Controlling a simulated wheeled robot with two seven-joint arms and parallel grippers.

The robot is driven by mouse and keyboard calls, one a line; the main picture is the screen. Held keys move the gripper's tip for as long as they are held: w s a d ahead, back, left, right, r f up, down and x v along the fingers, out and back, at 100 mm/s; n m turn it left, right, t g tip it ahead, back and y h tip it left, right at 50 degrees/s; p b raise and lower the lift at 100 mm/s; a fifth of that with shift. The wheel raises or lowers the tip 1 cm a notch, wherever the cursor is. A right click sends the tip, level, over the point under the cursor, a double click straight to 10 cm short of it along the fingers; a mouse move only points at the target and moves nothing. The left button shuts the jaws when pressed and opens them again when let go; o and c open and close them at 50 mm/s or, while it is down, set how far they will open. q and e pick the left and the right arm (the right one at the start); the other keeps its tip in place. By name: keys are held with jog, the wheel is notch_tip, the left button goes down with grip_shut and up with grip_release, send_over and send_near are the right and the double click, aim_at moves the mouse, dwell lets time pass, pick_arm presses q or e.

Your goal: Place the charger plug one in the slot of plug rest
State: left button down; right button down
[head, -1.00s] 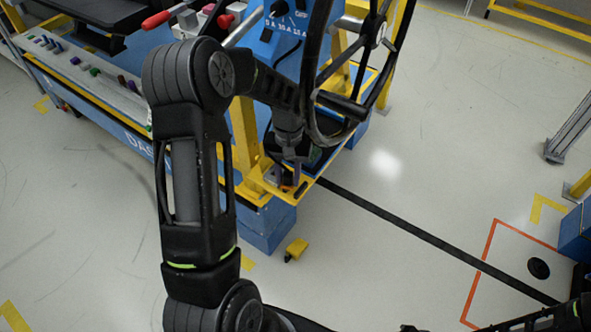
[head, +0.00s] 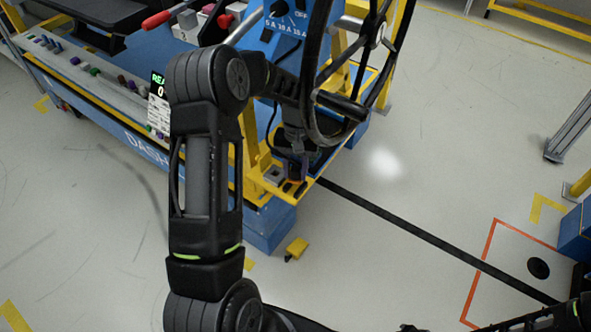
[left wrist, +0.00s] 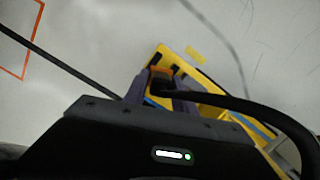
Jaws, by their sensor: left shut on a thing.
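My left gripper (head: 292,170) points down over the yellow corner ledge of the blue stand, and its fingers also show in the left wrist view (left wrist: 161,92). It is shut on the dark charger plug (left wrist: 160,84), from which a black cable curves away to the right. The plug rest (head: 290,187), with an orange part, sits on the ledge right below the gripper. Its slot is hidden, and I cannot tell whether the plug is inside it. My right gripper is not in view; only part of that arm shows.
A black steering wheel (head: 318,75) stands close to my left forearm and gripper. A grey block (head: 275,175) is beside the plug rest on the yellow ledge (head: 307,186). A yellow piece (head: 297,248) lies near the stand.

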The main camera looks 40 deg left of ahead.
pick_arm(q)
jog(key=shift+f+b, duration=0.4)
jog(key=shift+f, duration=0.2)
jog(key=c, duration=1)
grip_release()
jog(key=shift+r, duration=0.1)
jog(key=r, duration=0.2)
jog(key=r+p, duration=0.1)
jog(key=r, duration=0.5)
jog(key=shift+w+a+r, duration=0.15)
jog(key=shift+w+r, duration=0.1)
jog(key=shift+w, duration=0.15)
